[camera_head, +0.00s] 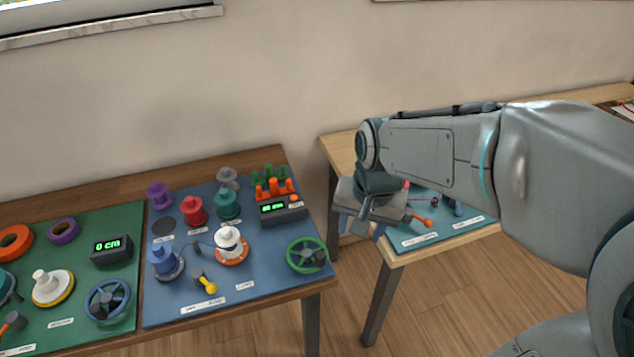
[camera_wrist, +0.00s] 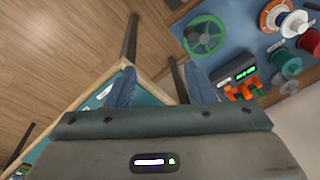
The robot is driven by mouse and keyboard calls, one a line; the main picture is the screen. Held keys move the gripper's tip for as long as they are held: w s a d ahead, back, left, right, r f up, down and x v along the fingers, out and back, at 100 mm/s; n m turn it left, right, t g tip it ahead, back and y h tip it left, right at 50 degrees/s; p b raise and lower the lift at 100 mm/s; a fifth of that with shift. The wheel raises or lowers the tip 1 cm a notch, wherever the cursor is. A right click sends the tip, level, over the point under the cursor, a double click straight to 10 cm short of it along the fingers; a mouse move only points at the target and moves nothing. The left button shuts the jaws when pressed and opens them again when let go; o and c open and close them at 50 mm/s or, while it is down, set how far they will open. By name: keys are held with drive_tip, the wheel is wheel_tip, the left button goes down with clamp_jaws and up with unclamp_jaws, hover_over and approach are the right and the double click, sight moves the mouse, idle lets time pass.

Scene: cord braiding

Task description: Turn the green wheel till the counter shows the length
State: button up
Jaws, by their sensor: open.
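The green wheel (camera_head: 307,254) lies at the front right corner of the blue mat on the left table. It also shows at the top of the wrist view (camera_wrist: 204,36). A dark counter box (camera_head: 283,210) with lit green digits stands behind it; the digits are too small to read surely. It also shows in the wrist view (camera_wrist: 238,77). My gripper (camera_wrist: 160,88) is open, with its two blue fingers apart and nothing visible between them. In the head view my gripper (camera_head: 366,226) hangs to the right of the wheel, by the gap between the tables, not touching the wheel.
The blue mat (camera_head: 262,275) also holds several spools, a yellow-handled tool (camera_head: 206,284) and an orange rack (camera_head: 273,190). A green mat at left has a blue wheel (camera_head: 107,300) and a counter reading 0 cm (camera_head: 112,249). The right table (camera_head: 408,258) stands under my arm.

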sight(320, 254)
drive_tip(key=w+a+f+m+g+p, duration=0.1)
drive_tip(key=w+a+f+m+p, duration=0.1)
drive_tip(key=w+a+f+m, duration=0.35)
drive_tip(key=shift+n+h, duration=0.4)
drive_tip(key=shift+n, duration=0.45)
drive_tip(key=f, duration=0.4)
drive_tip(key=a+f, duration=0.1)
drive_tip(key=f, duration=0.7)
drive_tip(key=shift+w+a+f, duration=0.1)
drive_tip(key=shift+a+f, duration=0.15)
clamp_jaws()
